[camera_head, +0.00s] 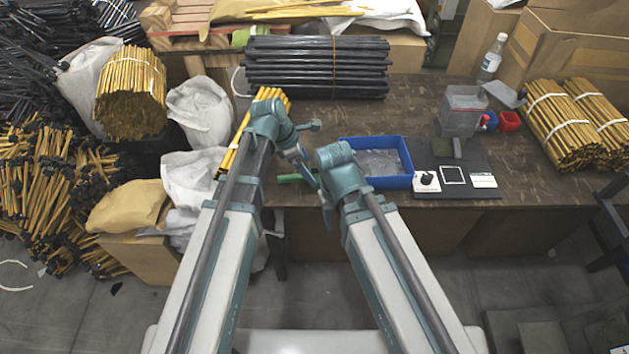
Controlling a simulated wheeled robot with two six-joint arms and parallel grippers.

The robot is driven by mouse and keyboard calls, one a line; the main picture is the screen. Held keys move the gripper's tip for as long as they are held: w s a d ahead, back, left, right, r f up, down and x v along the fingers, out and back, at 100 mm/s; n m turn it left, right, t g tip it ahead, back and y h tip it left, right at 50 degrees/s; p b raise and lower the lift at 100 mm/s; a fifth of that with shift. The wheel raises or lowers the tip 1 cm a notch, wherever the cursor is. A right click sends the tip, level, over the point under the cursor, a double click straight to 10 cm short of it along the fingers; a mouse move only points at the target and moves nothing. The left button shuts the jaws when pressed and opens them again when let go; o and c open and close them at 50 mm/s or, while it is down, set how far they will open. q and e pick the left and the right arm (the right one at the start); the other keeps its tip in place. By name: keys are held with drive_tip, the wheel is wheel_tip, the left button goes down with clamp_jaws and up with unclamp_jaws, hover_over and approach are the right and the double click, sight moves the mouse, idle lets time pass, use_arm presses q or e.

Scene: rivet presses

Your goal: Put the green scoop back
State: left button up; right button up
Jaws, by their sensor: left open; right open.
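A bright green piece, which looks like part of the green scoop (289,178), lies by the table's front edge, left of the blue tray (377,182). My arms partly cover it, so its full shape is hidden. My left gripper (306,142) is open above and beyond the green piece, close to my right wrist. My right gripper (322,197) is open near the right end of the green piece, just left of the blue tray. I cannot tell whether either gripper touches it. The tray holds pale, shiny contents.
A grey rivet press (462,110) stands on a dark mat right of the tray, with a red bin (509,121) beside it. Black rods (315,68) lie stacked at the back. Yellow bundles (570,122) lie at the right. The tabletop behind the tray is clear.

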sight(317, 180)
use_arm(q)
drive_tip(key=b+x, duration=0.3)
drive_tip(key=x, duration=0.1)
drive_tip(key=shift+f, duration=0.1)
drive_tip(key=shift+c, duration=0.2)
drive_tip(key=c, duration=1.3)
